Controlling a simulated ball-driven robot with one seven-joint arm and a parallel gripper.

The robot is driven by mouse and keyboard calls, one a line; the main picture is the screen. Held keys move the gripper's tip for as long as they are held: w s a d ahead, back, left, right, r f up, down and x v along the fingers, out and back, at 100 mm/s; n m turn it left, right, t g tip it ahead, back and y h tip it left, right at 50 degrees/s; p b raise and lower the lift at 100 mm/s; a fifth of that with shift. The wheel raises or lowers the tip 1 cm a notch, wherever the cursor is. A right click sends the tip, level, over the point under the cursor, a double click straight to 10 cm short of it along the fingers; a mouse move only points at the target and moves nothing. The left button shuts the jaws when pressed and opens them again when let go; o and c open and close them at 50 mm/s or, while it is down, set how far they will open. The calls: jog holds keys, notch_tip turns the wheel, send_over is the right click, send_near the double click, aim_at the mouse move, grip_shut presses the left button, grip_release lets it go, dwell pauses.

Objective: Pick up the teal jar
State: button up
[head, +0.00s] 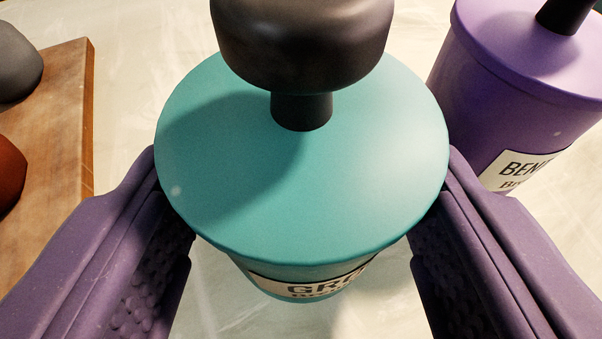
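The teal jar (300,185) stands upright in the middle of the head view, with a wide lid and a dark rounded knob (302,45) on a short stem. Part of a pale label with dark lettering shows below the lid. My gripper (303,190) is open around the jar, with one purple finger on each side. The fingertips are partly hidden by the lid's rim. Gaps show between the fingers and the visible lower body of the jar.
A purple jar (510,85) with a dark knob stands close by at the upper right, near my right finger. A wooden board (68,130) lies at the left, with a grey object (15,62) and a rust-red object (8,172) on it. The pale surface between is clear.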

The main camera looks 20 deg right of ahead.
jog(key=c, duration=0.7)
jog(key=shift+c, duration=0.2)
jog(key=shift+r, duration=0.1)
